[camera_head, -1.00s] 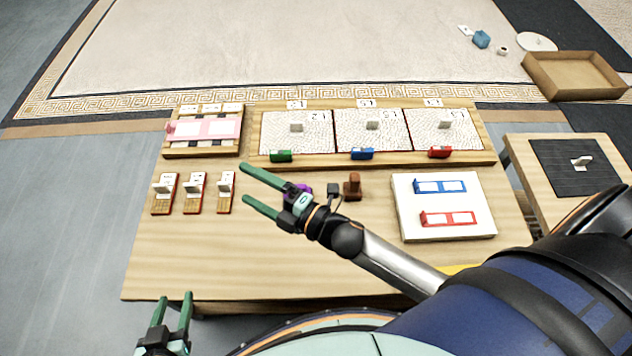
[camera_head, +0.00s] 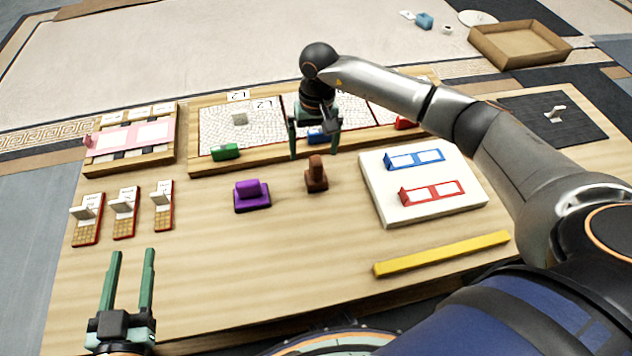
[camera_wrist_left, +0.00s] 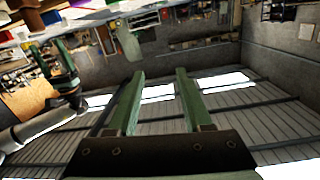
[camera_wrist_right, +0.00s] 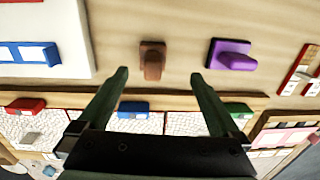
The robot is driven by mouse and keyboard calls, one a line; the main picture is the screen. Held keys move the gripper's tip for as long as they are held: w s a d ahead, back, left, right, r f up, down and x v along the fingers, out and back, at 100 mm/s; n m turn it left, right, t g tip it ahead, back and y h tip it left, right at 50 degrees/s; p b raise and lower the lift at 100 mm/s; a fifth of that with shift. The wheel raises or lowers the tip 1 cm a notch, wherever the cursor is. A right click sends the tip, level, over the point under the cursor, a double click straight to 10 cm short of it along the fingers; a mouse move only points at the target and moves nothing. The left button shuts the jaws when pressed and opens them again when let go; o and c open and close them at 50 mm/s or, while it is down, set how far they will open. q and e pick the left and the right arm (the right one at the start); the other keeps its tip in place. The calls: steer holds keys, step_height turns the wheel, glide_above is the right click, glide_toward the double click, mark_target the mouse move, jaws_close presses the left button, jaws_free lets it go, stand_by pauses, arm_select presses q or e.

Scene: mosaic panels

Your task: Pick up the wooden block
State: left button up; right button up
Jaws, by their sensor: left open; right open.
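The wooden block (camera_head: 316,175) is a small brown piece with an upright knob, standing on the table (camera_head: 280,240) right of the purple block (camera_head: 251,195). It also shows in the right wrist view (camera_wrist_right: 152,62), just beyond and between the open fingers. My right gripper (camera_head: 315,150) is open and empty, pointing down above the mosaic board's front edge, behind the wooden block. My left gripper (camera_head: 132,270) is open and empty at the table's front left; its wrist view (camera_wrist_left: 158,82) shows walls and ceiling and no wooden block.
The mosaic board (camera_head: 185,165) carries green (camera_head: 225,152), blue and red handled pieces. A white board (camera_head: 425,208) with blue and red frames lies at right, a yellow bar (camera_head: 440,253) in front. Several small tiled stands (camera_head: 124,215) are at left. The front middle table is clear.

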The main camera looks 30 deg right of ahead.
mark_target(319, 161)
steer(key=shift+w+d+f+h, duration=0.2)
steer(key=shift+d+f+h, duration=0.1)
steer(key=shift+d+f, duration=0.4)
step_height(319, 161, down, 5)
steer(key=shift+b, duration=0.7)
steer(key=shift+f, duration=0.55)
arm_select(q)
steer(key=s+r+m+t+h, duration=0.2)
steer(key=r+h, duration=0.1)
steer(key=r, duration=0.5)
steer(key=s+d+r+m+t+h+b, duration=0.1)
steer(key=r+m+t+h, duration=0.2)
steer(key=r, duration=0.5)
steer(key=shift+s+d+r, duration=0.15)
steer(key=shift+s+d, duration=0.05)
steer(key=shift+s, duration=0.15)
arm_select(e)
steer(key=f, duration=0.4)
steer(key=shift+w+a+f, duration=0.2)
steer(key=shift+w+f, duration=0.05)
steer(key=shift+f, duration=0.1)
steer(key=c, duration=1.4)
steer(key=shift+r, duration=0.1)
